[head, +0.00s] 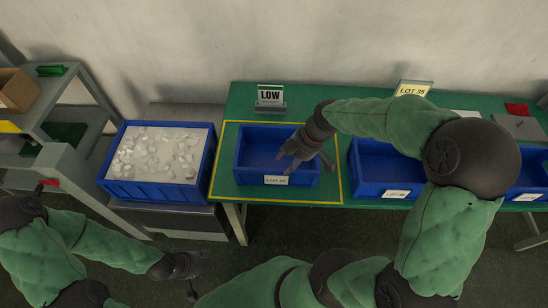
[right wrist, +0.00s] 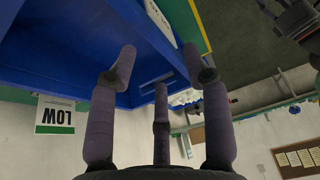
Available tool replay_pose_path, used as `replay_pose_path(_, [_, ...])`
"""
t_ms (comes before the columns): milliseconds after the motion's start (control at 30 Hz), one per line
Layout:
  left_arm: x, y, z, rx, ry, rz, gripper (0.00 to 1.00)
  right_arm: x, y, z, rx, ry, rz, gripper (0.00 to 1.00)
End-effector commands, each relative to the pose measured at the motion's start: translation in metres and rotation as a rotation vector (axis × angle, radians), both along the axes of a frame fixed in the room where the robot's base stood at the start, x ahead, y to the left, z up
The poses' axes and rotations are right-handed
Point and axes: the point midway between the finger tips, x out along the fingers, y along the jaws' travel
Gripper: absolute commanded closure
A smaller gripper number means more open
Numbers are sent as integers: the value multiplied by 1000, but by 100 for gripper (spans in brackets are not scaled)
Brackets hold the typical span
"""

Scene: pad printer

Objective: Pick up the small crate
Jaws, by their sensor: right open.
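A small empty blue crate (head: 245,165) with a white label on its front stands on the green table inside a yellow outline. My right gripper (head: 303,158) reaches over the crate's right part with its fingers spread. In the right wrist view my right gripper (right wrist: 159,72) has its three fingers apart with nothing between them, and the blue crate (right wrist: 75,60) fills the upper left. I cannot tell if a finger touches the crate. My left gripper (head: 190,275) hangs low, away from the table; its fingers are too dark and small to read.
A larger blue bin (head: 113,188) of white parts stands left of the table. More blue crates (head: 372,187) stand to the right, partly behind my right arm. A LOW sign (head: 270,96) and a LOT 35 sign (head: 412,89) stand at the back.

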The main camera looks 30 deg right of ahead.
Motion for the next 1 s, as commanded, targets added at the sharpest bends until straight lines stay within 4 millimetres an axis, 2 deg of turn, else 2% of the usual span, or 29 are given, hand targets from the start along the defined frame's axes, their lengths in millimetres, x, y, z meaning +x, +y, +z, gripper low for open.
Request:
replay_pose_path(33, [0, 0, -7, 0, 0, 0, 60, 0, 0, -7, 0, 0, 0, 51])
replay_pose_path(167, [0, 0, -11, 0, 0, 0, 60, 1, 2, -15, 1, 1, 2, 51])
replay_pose_path(400, [0, 0, -20, 0, 0, 0, 60, 8, 14, -47, 1, 2, 1, 51])
replay_pose_path(767, [0, 0, -26, 0, 0, 0, 60, 13, 22, -67, 0, 0, 1, 51])
replay_pose_path(1000, [0, 0, -39, 0, 0, 0, 60, 19, 36, -98, 1, 3, 2, 51])
